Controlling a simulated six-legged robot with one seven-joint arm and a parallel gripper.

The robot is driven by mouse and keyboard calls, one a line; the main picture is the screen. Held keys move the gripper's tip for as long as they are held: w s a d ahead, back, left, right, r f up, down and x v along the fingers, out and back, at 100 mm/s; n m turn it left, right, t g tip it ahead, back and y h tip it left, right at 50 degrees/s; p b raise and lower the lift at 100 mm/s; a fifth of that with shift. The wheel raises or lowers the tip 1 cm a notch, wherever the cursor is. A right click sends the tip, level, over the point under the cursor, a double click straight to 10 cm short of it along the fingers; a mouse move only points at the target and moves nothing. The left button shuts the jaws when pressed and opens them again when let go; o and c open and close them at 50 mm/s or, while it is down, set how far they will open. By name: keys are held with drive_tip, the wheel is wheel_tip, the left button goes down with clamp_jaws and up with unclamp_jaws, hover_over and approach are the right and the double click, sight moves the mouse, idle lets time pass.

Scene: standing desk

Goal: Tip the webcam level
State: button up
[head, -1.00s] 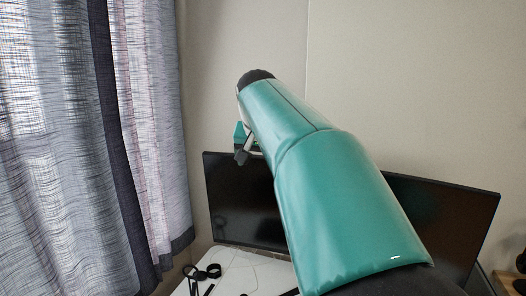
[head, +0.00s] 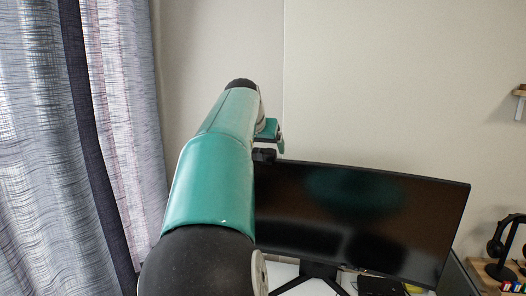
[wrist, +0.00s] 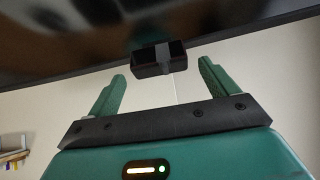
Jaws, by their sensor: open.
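The webcam (wrist: 150,62), a small black box with a grey strip across it, sits at the monitor's edge in the wrist view. My gripper (wrist: 162,70) is open, with one green finger on either side of the webcam's line. The webcam appears just beyond the fingertips, and I see no contact. Its tilt is hard to judge from here. In the head view my gripper (head: 267,139) is partly hidden behind my arm, near the monitor's top edge; I cannot pick out the webcam there for certain.
The wide black monitor (head: 360,215) stands on the desk, its left part hidden by my arm. A curtain (head: 110,130) hangs at left. A headphone stand (head: 497,250) and a small wall shelf (head: 521,92) are at right. The wall above the monitor is bare.

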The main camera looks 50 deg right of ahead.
drive_tip(key=shift+x, duration=1.3)
drive_tip(key=c, duration=1)
drive_tip(key=shift+d+y, duration=0.15)
drive_tip(key=shift+y, duration=0.15)
drive_tip(key=shift+d+r, duration=0.1)
drive_tip(key=shift+w+d+g+y, duration=0.15)
drive_tip(key=shift+g+y, duration=0.35)
drive_tip(key=shift+y, duration=0.6)
